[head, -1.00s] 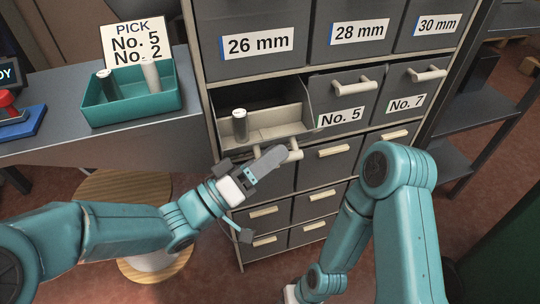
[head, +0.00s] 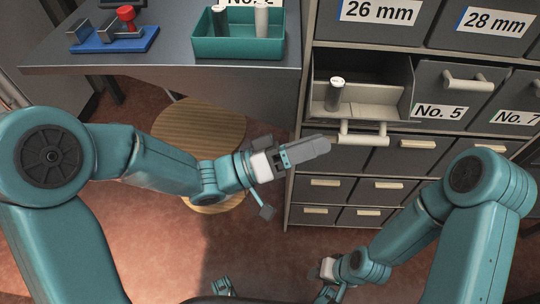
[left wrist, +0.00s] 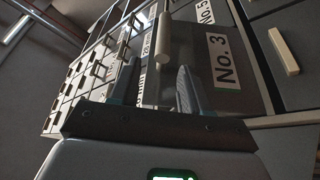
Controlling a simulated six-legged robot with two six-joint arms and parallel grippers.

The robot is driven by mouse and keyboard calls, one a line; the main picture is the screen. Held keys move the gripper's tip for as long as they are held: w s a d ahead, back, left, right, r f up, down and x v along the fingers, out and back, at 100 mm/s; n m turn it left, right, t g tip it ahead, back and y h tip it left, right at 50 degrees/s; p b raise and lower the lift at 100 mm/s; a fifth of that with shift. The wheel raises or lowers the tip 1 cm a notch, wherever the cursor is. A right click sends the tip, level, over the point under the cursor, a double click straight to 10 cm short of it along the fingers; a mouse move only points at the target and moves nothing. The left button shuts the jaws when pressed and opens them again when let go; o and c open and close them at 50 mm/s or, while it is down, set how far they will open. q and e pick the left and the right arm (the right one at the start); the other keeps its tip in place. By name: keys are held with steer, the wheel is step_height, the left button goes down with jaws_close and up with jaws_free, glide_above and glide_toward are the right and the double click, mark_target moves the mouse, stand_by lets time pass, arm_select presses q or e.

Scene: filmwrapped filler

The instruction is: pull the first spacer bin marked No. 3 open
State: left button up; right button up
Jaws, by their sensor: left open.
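The No. 3 bin (head: 388,97) stands pulled out of the cabinet in the head view, its inside showing. A dark cylinder with a pale cap (head: 334,95) stands in it. Its pale bar handle (head: 363,131) is clear to see. Its No. 3 label (left wrist: 226,62) and handle (left wrist: 163,40) show in the left wrist view. My left gripper (head: 322,147) is just left of the handle, and it is open, with its fingers (left wrist: 157,88) apart and nothing between them at the tips that I can make out as held. My right gripper (head: 326,269) is low and small, its jaws unclear.
The No. 5 bin (head: 440,90) and No. 7 bin (head: 515,105) are shut, to the right. Closed drawers lie below. A bench (head: 170,85) at left bears a teal tray (head: 238,48) and a blue stand (head: 112,40). A round wooden stool (head: 190,125) is below the bench.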

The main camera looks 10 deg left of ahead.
arm_select(q)
steer(key=v, duration=0.8)
steer(key=shift+s+a, duration=0.1)
